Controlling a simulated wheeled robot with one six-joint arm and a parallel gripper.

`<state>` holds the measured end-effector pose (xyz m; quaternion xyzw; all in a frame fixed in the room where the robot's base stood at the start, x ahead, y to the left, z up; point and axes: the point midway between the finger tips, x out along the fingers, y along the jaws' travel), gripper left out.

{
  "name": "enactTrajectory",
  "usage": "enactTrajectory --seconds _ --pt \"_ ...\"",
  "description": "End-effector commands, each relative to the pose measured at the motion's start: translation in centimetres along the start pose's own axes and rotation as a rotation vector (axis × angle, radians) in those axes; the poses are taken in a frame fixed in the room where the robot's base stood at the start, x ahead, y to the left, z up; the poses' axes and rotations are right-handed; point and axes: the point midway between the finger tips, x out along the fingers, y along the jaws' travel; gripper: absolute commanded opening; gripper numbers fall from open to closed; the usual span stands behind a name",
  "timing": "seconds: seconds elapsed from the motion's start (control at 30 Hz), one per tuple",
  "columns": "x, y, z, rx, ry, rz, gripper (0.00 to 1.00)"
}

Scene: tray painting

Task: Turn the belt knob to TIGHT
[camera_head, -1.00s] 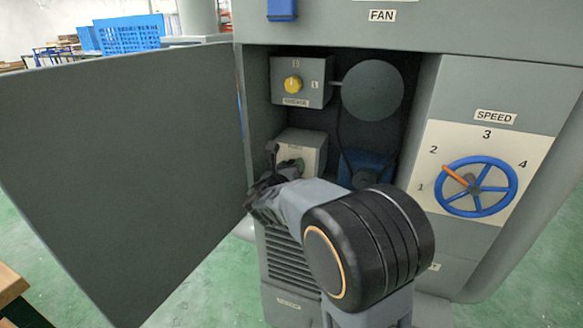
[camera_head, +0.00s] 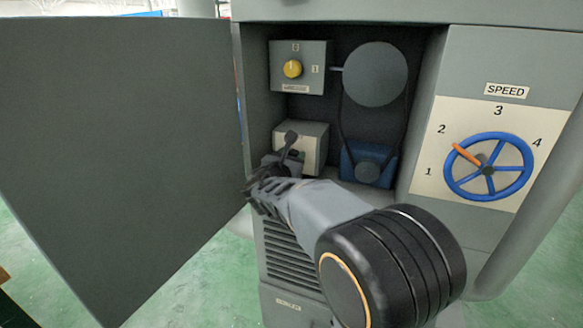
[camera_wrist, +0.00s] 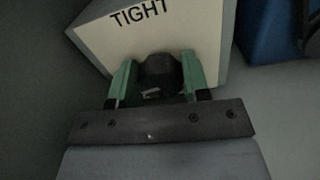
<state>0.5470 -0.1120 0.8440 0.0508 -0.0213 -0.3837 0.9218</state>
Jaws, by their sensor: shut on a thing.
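The belt knob (camera_wrist: 158,72) is dark and sits on the pale front of a grey box (camera_head: 309,131), low in the open cabinet. In the wrist view the box front (camera_wrist: 107,40) carries the word TIGHT above the knob. My gripper (camera_wrist: 160,62) has one green finger on each side of the knob and is shut on it. In the head view my gripper (camera_head: 281,155) is in front of the box and hides the knob and most of the lettering. I cannot tell the knob's pointer direction.
An open grey door (camera_head: 120,150) stands at the left. Above the box is another box with a yellow knob (camera_head: 292,69) beside a round pulley (camera_head: 375,73). A blue motor (camera_head: 354,160) sits to the right. The SPEED panel has a blue handwheel (camera_head: 488,193).

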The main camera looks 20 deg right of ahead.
Motion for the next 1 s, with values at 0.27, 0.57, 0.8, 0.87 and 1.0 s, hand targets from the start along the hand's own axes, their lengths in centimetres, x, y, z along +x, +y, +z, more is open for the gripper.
enactTrajectory --seconds 0.27,0.57,0.8,0.87,1.0 --pt "0.0 -0.18 -0.66 0.266 -0.002 0.0 0.2" --pt "0.0 -0.26 -0.55 0.55 -0.001 0.0 0.2" --pt "0.0 -0.27 -0.33 0.776 0.001 0.0 0.2" --pt "0.0 -0.28 -0.29 0.833 0.001 0.0 0.2" --pt "0.0 -0.3 -0.23 0.965 0.002 -0.001 0.2"
